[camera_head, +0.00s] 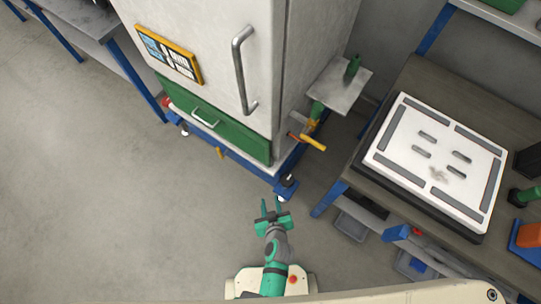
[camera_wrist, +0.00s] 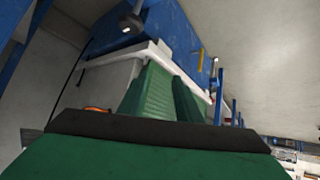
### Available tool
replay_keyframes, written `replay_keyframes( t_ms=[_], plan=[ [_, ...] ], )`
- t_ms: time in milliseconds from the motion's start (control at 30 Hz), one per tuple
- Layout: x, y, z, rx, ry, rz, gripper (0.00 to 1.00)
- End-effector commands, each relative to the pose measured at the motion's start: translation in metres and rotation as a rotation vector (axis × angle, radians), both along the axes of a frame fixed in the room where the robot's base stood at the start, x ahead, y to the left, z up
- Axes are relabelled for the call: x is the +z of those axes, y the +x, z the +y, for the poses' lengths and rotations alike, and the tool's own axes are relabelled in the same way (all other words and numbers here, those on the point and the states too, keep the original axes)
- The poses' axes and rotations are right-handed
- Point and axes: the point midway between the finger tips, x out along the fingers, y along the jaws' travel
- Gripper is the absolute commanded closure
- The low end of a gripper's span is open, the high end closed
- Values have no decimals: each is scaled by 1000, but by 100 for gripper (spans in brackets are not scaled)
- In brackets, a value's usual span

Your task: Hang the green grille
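A green panel with a silver handle (camera_head: 214,119) sits at the bottom front of the tall white cabinet. My gripper (camera_head: 271,203) is low in front of the cabinet's right front corner, apart from the panel. Its two green fingers are spread with a gap and nothing shows between them.
The cabinet (camera_head: 215,50) has a tall door handle and a yellow-framed sign. A small side shelf (camera_head: 340,87) and a yellow lever (camera_head: 312,142) stick out on its right. A workbench (camera_head: 412,85) with a white slotted plate (camera_head: 441,125) stands right. The floor at left is clear.

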Motion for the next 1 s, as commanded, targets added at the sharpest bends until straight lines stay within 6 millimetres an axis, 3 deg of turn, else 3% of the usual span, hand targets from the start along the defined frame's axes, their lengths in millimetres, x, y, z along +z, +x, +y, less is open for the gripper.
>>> replay_keyframes(
  t_ms=[100, 233, 367, 533, 733, 1000],
  plan=[
    [-23, 42, -4, 88, 18, 25, 69],
    [-36, 85, -9, 208, 39, 28, 69],
    [-36, 128, -18, 336, 61, -1, 69],
    [-19, 174, -36, 489, 75, -74, 69],
    [-7, 193, -22, 663, 195, -169, 69],
    [4, 201, -10, 750, 256, -237, 69]
  ],
)
